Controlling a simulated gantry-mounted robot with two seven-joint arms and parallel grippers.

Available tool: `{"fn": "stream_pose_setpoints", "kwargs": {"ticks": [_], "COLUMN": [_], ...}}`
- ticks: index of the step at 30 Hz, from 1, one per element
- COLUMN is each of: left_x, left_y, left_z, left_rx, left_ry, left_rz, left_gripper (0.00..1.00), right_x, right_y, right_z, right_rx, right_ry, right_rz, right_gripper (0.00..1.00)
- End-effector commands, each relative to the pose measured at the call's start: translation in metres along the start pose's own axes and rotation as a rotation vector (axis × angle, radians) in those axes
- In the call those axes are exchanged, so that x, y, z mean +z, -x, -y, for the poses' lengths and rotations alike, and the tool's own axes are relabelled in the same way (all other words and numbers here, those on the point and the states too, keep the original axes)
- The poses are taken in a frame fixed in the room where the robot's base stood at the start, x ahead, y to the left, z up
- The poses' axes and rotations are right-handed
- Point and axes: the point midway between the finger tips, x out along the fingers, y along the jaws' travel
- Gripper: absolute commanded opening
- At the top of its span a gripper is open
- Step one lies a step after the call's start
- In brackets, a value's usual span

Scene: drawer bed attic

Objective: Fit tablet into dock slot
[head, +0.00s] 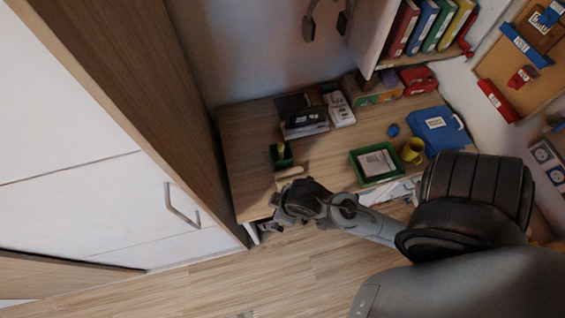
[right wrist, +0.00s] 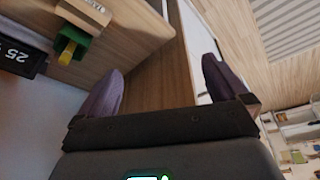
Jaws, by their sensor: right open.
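A dark, flat device with white marks on its face (head: 305,118) stands tilted on the back left of the desk. It may be the tablet or its dock; I cannot tell which. In the right wrist view a dark screen showing "25" (right wrist: 20,57) is at the left edge, partly cut off. My right gripper (head: 281,208) is at the front left edge of the desk in the head view. In the right wrist view its two fingers (right wrist: 160,85) are spread, with nothing between them. My left gripper is out of view.
A green holder with a yellow item (head: 281,154) and a pale wooden block (head: 289,172) are near my right gripper. A green tray (head: 358,163), yellow mug (head: 412,151) and blue folder (head: 440,130) lie rightward. A tall cabinet (head: 130,60) borders the desk's left side.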

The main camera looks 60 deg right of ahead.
Motion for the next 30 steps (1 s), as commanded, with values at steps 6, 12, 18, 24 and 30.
{"fn": "stream_pose_setpoints", "kwargs": {"ticks": [6, 12, 18, 24, 30], "left_x": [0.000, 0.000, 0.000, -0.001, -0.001], "left_y": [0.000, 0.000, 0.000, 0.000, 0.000], "left_z": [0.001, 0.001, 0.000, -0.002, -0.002], "left_rx": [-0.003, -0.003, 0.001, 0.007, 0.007], "left_ry": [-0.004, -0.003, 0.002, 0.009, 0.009], "left_rz": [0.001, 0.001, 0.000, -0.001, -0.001], "left_gripper": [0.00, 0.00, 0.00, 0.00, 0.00], "right_x": [0.008, 0.007, 0.007, -0.001, -0.017], "right_y": [0.007, 0.006, 0.006, 0.006, -0.011], "right_z": [-0.003, -0.003, -0.003, -0.002, 0.019], "right_rx": [-0.004, -0.004, -0.004, -0.007, -0.075], "right_ry": [-0.032, -0.031, -0.053, -0.264, -0.574], "right_rz": [0.018, 0.017, 0.016, -0.028, -0.115], "right_gripper": [1.00, 1.00, 1.00, 1.00, 1.00]}}
